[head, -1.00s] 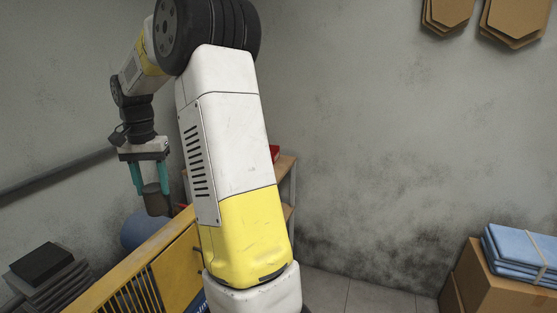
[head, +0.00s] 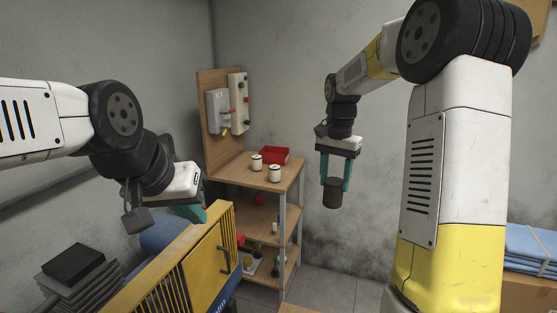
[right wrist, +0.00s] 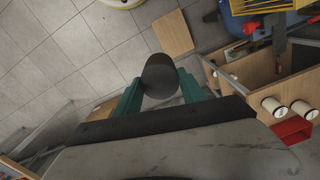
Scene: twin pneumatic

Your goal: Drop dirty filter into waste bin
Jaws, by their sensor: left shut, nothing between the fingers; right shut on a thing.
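The dirty filter (head: 332,193) is a dark brown cylinder. My right gripper (head: 335,175) is shut on it, its teal fingers on either side, and holds it upright in the air right of the shelf unit. In the right wrist view the filter (right wrist: 160,76) shows dark between the teal fingers (right wrist: 158,92), above the tiled floor. My left gripper (head: 200,212) is shut and empty at the left, above the yellow machine; its teal fingers are partly hidden. I cannot make out the waste bin for certain in either view.
A wooden shelf unit (head: 258,172) bears two white cylinders (head: 265,168) and a red tray (head: 275,154). A yellow machine (head: 165,272) stands in front of it at the left. Blue folded cloths (head: 532,248) lie on a box at the right. A wooden board (right wrist: 173,33) lies below the filter.

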